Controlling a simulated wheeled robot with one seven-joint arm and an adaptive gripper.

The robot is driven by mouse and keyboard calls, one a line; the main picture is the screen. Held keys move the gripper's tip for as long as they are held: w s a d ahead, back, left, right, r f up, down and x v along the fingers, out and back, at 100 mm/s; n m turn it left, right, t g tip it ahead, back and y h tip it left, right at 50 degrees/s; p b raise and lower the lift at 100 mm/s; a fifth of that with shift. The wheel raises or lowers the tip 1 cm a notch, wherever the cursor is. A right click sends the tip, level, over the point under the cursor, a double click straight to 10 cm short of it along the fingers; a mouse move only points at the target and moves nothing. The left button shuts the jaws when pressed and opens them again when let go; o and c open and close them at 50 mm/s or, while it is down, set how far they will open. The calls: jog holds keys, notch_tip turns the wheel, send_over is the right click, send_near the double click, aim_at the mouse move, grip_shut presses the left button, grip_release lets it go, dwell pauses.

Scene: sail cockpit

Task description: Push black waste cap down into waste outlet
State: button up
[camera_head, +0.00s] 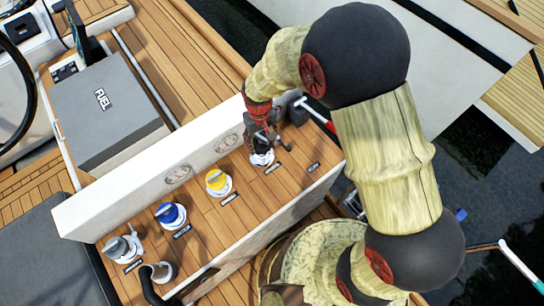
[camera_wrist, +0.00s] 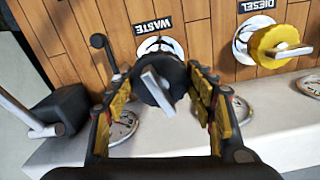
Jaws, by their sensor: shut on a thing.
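The black waste cap (camera_wrist: 165,84) has a metal handle across its top and shows between my fingers in the wrist view. My gripper (camera_wrist: 160,80) is shut on it, one finger on each side. The white waste outlet ring (camera_wrist: 161,46) shows just beyond the cap, by the WASTE label (camera_wrist: 152,24). The cap hides much of the outlet, so I cannot tell how deep it sits. In the head view my gripper (camera_head: 261,142) is over the white outlet ring (camera_head: 262,159) at the far end of the row.
A yellow diesel cap (camera_wrist: 268,46), a blue cap (camera_head: 171,214) and a silver cap (camera_head: 120,246) stand along the same wooden deck. A white ledge (camera_head: 140,185) with round gauges runs behind them. A black block (camera_wrist: 62,107) with a metal bar lies at left in the wrist view.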

aim_at(261, 147)
jog(key=shift+w+a+r+n, duration=0.2)
jog(key=shift+w+n, duration=0.2)
jog(key=shift+w, duration=0.05)
jog(key=shift+f, duration=0.1)
jog(key=shift+f+b, duration=2)
jog(key=shift+f, duration=0.75)
jog(key=shift+s+f, duration=0.1)
jog(key=shift+f, duration=0.5)
jog(key=o, duration=1)
jog(key=shift+r+p, duration=3.8)
jog(key=shift+r, duration=1.75)
